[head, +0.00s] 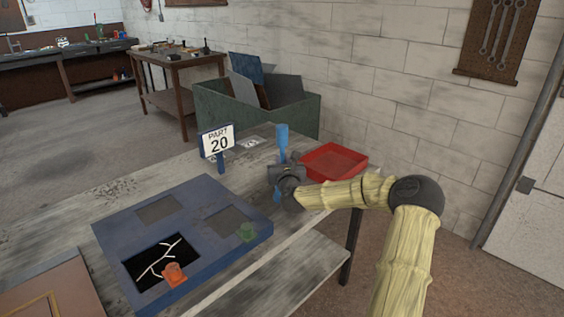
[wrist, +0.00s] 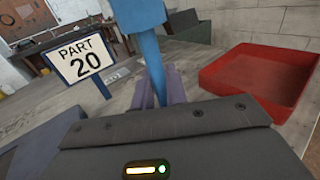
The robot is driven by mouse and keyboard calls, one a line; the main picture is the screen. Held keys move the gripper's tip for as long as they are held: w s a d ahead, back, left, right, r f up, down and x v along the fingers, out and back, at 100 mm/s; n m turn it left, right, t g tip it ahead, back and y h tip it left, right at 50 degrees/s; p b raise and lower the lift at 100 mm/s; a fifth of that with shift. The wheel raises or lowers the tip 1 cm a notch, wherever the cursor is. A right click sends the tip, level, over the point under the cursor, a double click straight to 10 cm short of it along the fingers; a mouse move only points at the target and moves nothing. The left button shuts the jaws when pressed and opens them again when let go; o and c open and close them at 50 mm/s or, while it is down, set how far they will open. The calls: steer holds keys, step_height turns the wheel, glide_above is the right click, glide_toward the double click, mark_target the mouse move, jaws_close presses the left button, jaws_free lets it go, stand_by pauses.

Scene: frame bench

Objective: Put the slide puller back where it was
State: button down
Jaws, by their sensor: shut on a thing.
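The slide puller is a blue tool with a wide flat top (head: 282,133) and a thinner shaft. It stands roughly upright in my gripper (head: 284,165), above the right part of the workbench (head: 120,190). A short blue end shows below the gripper; I cannot tell whether it touches the bench. In the wrist view the blue shaft of the slide puller (wrist: 150,58) runs down between the two purplish fingers of my gripper (wrist: 160,88), which are shut on it. The gripper body hides its lower part there.
A red tray (head: 335,151) lies just right of my gripper. A "PART 20" sign (head: 217,142) stands to the left. A green bin (head: 300,113) with panels stands behind.

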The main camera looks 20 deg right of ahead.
steer(key=c, duration=1.8)
jaws_free()
steer(key=shift+c, duration=0.2)
steer(key=o, duration=0.4)
steer(key=shift+o, duration=0.2)
steer(key=shift+r, duration=0.1)
steer(key=v, duration=1.2)
